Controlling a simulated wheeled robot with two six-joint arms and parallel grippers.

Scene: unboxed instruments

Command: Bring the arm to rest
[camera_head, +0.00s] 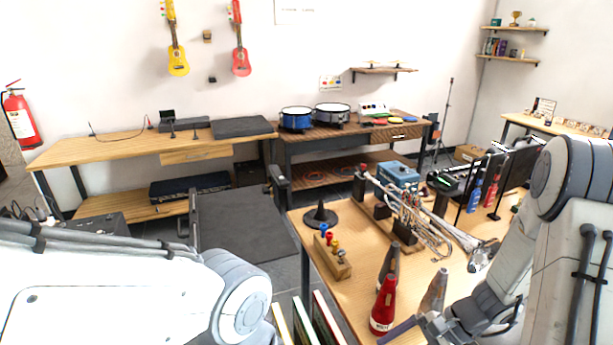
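My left arm (130,285) comes in from the lower left, and its gripper is out of view. My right arm (575,190) comes in from the right and bends down over the near edge of the wooden table (340,295).
The table holds a trumpet (425,225), a blue box (399,174), a black cone (320,215) and a wooden block with coloured pieces (332,258). Upright books (318,320) stand beside its near left edge. Drums (297,118) sit on the back bench. Dark floor lies between.

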